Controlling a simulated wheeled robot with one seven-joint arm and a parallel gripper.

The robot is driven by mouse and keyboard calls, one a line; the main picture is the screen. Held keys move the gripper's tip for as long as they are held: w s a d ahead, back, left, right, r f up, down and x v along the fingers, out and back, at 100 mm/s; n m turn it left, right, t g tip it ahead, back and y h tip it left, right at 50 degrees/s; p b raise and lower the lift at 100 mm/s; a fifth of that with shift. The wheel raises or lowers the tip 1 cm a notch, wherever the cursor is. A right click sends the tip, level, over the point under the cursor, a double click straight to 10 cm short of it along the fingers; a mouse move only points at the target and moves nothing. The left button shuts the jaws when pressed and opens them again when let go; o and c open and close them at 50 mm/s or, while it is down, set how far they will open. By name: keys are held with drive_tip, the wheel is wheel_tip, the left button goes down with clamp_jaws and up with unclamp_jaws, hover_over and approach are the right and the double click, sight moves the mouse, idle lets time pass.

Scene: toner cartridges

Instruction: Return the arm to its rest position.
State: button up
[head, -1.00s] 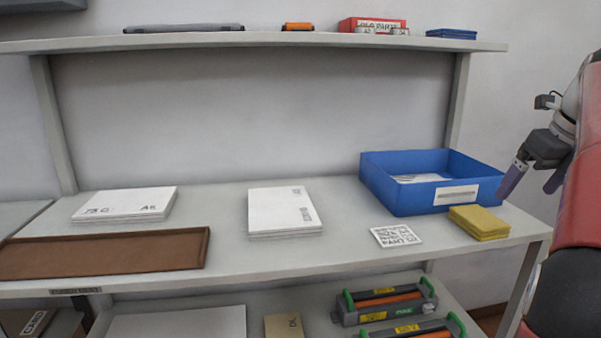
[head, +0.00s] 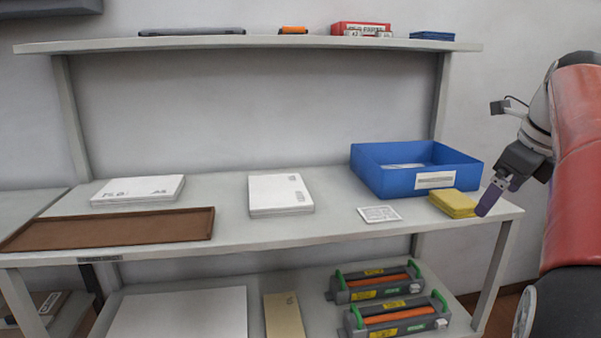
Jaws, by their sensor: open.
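My gripper (head: 499,197) is at the right of the head view, its dark fingers pointing down and to the left. It is open and I see nothing held in it. In the picture its fingertips lie beside the yellow pads (head: 453,203) at the right end of the table; I cannot tell whether they are in front of the table edge or over it. My red arm fills the right edge of the view.
A blue bin (head: 413,178) stands on the table (head: 330,212) near the gripper. A printed card (head: 379,214), white paper stacks (head: 281,193) and a brown tray (head: 110,229) lie further left. Toner cartridges (head: 397,318) sit on the lower shelf. An upper shelf (head: 250,43) runs behind.

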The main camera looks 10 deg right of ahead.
drive_tip(key=s+a+f+n, duration=0.2)
drive_tip(key=a+f+n, duration=0.2)
drive_tip(key=a+n, duration=0.5)
drive_tip(key=s+a+f+n, duration=0.7)
drive_tip(key=f+n, duration=0.2)
drive_tip(key=n, duration=0.1)
drive_tip(key=s+a+f+n+t, duration=0.1)
drive_tip(key=s+a+f+n, duration=0.5)
drive_tip(key=n, duration=0.5)
wheel_tip(320, 180, down, 3)
drive_tip(key=shift+s+a+r, duration=0.1)
drive_tip(key=shift+s+a, duration=0.3)
drive_tip(key=shift+a, duration=0.85)
drive_tip(key=shift+f+n, duration=0.2)
drive_tip(key=shift+n, duration=0.1)
drive_tip(key=shift+c, duration=0.4)
